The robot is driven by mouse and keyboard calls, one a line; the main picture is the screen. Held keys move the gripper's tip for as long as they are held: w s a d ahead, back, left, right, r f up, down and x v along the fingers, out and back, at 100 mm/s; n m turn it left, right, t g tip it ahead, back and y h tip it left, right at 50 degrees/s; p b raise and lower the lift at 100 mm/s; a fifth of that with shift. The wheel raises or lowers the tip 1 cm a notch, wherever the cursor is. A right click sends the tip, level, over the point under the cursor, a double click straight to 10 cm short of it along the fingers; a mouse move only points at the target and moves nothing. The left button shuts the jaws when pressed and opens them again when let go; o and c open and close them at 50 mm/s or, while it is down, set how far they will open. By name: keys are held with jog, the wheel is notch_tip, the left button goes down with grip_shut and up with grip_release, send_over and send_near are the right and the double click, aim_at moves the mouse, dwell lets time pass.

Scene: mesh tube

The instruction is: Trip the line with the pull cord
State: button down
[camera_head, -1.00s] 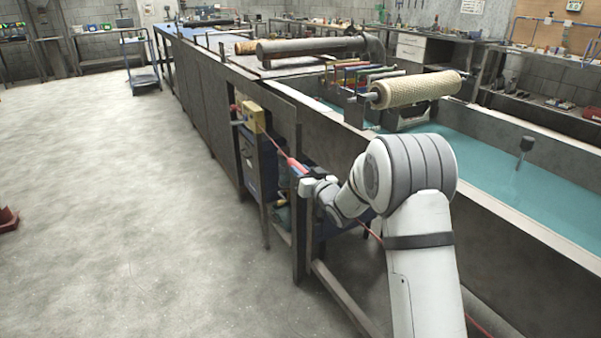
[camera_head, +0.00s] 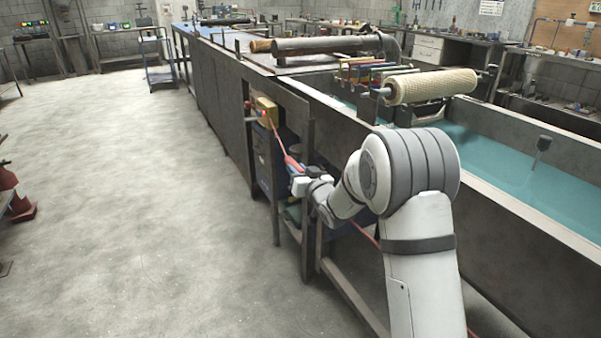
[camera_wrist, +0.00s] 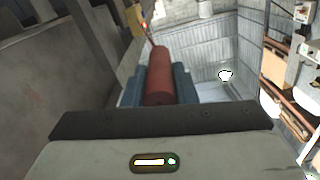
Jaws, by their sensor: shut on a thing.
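The pull cord (camera_head: 275,133) is a thin red line along the side of the long bench. It runs from a yellow switch box (camera_head: 268,106) to my gripper, and more red cord shows behind my arm. The box shows a bright red light in the head view. The yellow box (camera_wrist: 137,18) also shows in the wrist view, with a red glow. My gripper (camera_head: 295,168) is shut on a thick red handle on the cord. In the wrist view, this red handle (camera_wrist: 160,75) lies between the blue jaws and points toward the box.
The bench frame and its legs (camera_head: 309,215) stand close beside my arm. A tank of blue-green water (camera_head: 490,165) with a mesh roll (camera_head: 433,86) above it is at the right. A red cone (camera_head: 20,208) stands far left. The floor between is open.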

jog(key=c, duration=1.2)
grip_release()
jog(key=shift+w, duration=0.1)
jog(key=shift+o, duration=0.2)
jog(key=p+v, duration=0.1)
jog(key=v, duration=0.6)
jog(key=shift+s+d, duration=0.2)
jog(key=shift+s, duration=0.15)
